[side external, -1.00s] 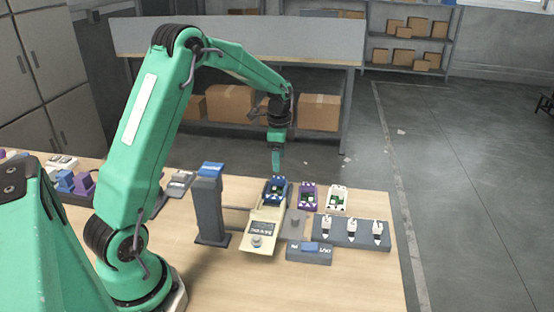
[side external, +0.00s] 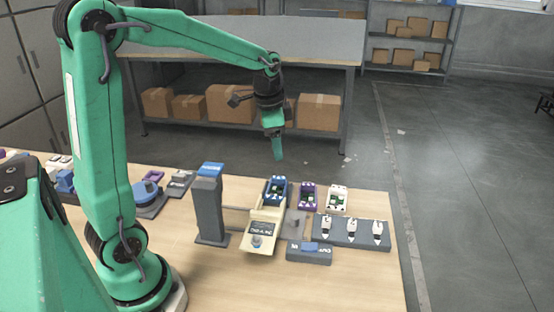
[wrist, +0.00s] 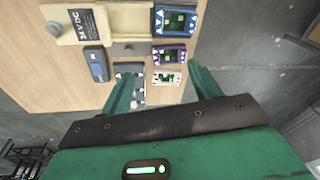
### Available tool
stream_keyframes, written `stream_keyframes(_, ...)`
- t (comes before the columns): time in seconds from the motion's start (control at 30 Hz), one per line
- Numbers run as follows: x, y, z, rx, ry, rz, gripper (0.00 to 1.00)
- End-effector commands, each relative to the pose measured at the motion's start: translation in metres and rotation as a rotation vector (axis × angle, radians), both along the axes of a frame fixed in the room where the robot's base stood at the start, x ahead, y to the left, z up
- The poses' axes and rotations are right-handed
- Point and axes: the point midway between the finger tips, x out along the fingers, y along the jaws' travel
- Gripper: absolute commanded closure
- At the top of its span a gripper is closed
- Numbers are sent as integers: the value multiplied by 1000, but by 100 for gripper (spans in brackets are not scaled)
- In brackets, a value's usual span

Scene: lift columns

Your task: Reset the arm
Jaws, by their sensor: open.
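My gripper (side external: 277,147) is raised in the air above the far side of the table and is empty. In the wrist view its two fingers (wrist: 160,88) are spread apart with nothing between them but table and parts behind. My green arm is bent high, with the forearm reaching to the right. Below the gripper, a blue module with a green board (side external: 274,190) sits at the far end of a cream fixture (side external: 260,236). The gripper is well clear of it.
A purple module (side external: 309,195) and a white module (side external: 337,200) stand right of the fixture. A grey block with several white-tipped parts (side external: 350,232) and a grey box with a blue top (side external: 309,253) lie nearer. A grey post (side external: 209,208) rises left. The front right table is clear.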

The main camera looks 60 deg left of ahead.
Motion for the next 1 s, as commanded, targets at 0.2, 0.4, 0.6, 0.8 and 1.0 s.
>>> stream_keyframes(0.2,-33,-26,26,-15,-70,91,38)
stream_keyframes(0.4,-66,-46,41,-40,-131,176,38)
stream_keyframes(0.6,-99,-64,49,-75,-191,261,38)
stream_keyframes(0.8,-131,-78,51,-119,-248,344,38)
stream_keyframes(1.0,-159,-89,47,-167,-297,417,38)
